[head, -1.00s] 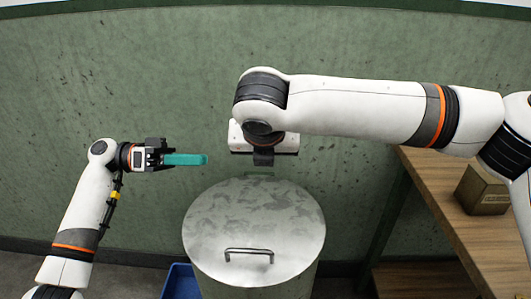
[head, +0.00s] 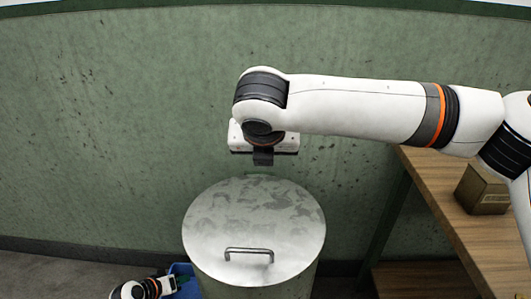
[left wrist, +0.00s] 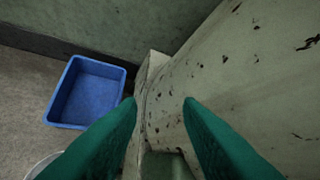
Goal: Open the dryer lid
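The dryer is a round metal drum with a flat, mottled grey lid (head: 254,222) in the head view. The lid lies shut on top, with a bar handle (head: 249,252) near its front edge. My left gripper (head: 183,281) is low at the left of the drum, below lid level, mostly cut off by the frame's bottom. In the left wrist view its two green fingers (left wrist: 160,108) stand apart with nothing between them. A pale, speckled surface fills the right there; I cannot tell whether it is the drum's side. My right gripper (head: 263,157) hangs above the lid's back edge, its fingers unclear.
A blue bin (left wrist: 88,93) stands on the floor at the drum's left. A wooden table (head: 430,190) with a small brown box (head: 482,189) is at the right. A green wall (head: 120,110) closes the back.

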